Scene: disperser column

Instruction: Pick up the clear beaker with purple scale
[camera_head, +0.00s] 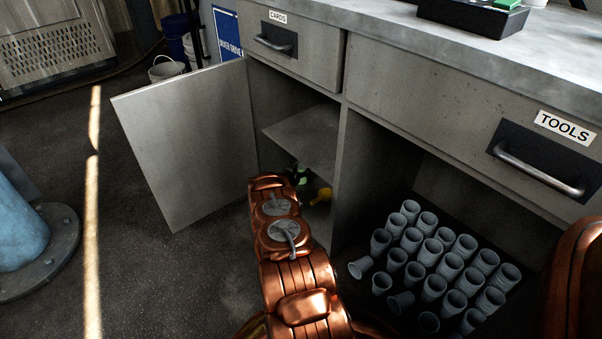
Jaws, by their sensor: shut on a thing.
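My copper arm reaches forward and down in front of the open left compartment of the cabinet (340,180). Its far end hides my gripper, so I see no fingertips. I cannot make out a clear beaker with a purple scale anywhere in view. A small green thing (302,178) and a small yellow thing (322,195) show just right of my arm, low in the compartment under its shelf (300,135). What they are is too small and dark to tell.
The cabinet door (185,145) stands open on the left. Several grey cups (413,240) stand in rows in the right compartment. Drawers marked CARDS (290,50) and TOOLS (450,105) are shut. A blue post (20,235) stands at far left. Floor between is clear.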

